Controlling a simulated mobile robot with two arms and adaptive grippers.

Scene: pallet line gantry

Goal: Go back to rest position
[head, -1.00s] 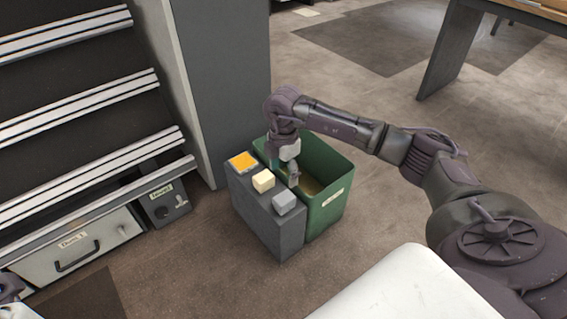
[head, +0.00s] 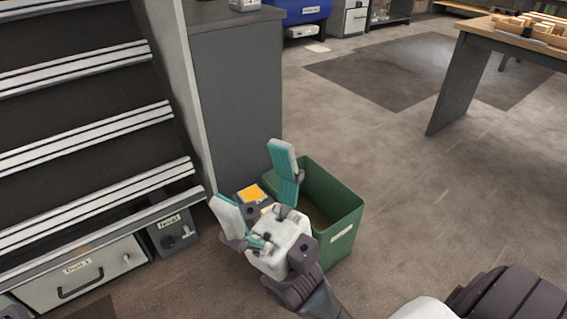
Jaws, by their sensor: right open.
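My right gripper (head: 258,190) is in the middle of the head view, its two teal-lined fingers spread wide apart with nothing between them. It is raised in front of the green bin (head: 343,222) and the dark grey stand beside the bin. The gripper hides most of the stand; an orange square (head: 250,193) on its top still shows. The inside of the bin is partly visible.
A dark slatted rack (head: 90,140) stands at the left, above a light drawer (head: 82,273). A grey cabinet (head: 237,95) is behind the bin. A wooden-topped table (head: 510,38) is at the upper right. The floor right of the bin is clear.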

